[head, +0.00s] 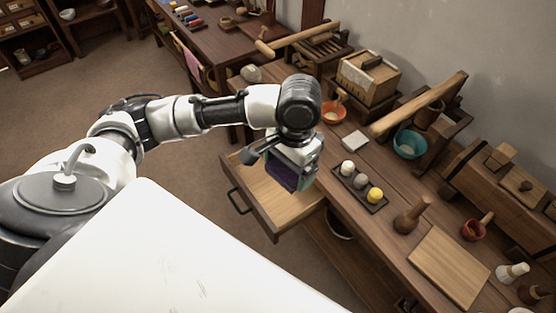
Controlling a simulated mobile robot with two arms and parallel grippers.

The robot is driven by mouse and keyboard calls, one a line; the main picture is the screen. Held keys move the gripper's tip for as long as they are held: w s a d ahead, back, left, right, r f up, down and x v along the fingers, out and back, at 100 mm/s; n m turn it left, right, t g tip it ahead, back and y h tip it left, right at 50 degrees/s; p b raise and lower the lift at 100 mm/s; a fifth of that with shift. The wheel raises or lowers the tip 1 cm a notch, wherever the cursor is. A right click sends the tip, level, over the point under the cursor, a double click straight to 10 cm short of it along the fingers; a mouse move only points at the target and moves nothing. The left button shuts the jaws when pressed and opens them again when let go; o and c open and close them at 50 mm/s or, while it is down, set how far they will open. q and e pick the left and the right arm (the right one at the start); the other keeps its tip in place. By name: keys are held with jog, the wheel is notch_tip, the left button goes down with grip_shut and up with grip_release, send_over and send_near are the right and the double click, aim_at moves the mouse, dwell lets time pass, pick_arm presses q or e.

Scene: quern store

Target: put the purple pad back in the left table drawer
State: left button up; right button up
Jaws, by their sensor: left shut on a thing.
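My left gripper (288,158) points down and is shut on the purple pad (284,176), which shows dark purple with a greenish edge on its right. The gripper and pad are above the open table drawer (257,204), over its right part near the table edge. The drawer is pulled out from the long wooden table (345,213), and the part of its floor that shows is bare. The gripper hides the drawer's far right corner. I cannot tell whether the pad touches the drawer. My right gripper is not in view.
Close right of the gripper, a dark tray (358,190) holds three small pots. An orange bowl (333,113), a pale square block (355,141), a teal bowl (409,145) and a wooden pestle (411,214) stand on the table. A cutting board (448,267) lies nearer the front.

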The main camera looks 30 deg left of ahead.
pick_arm(q)
jog(key=w+a+f+m+b, duration=0.2)
jog(key=w+f+m+b, duration=0.2)
jog(key=f+m+b, duration=0.4)
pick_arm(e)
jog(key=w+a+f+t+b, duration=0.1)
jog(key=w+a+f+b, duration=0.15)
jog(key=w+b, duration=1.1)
pick_arm(q)
jog(key=m+t+b, duration=0.3)
jog(key=m+b, duration=0.3)
jog(key=m, duration=1.9)
send_over(274, 195)
notch_tip(274, 195, down, 25)
notch_tip(274, 195, down, 5)
jog(key=shift+s+f+b, duration=0.1)
jog(key=shift+f+b, duration=0.1)
jog(key=shift+b, duration=0.35)
jog(key=shift+f+b, duration=0.45)
jog(key=shift+f, duration=1.3)
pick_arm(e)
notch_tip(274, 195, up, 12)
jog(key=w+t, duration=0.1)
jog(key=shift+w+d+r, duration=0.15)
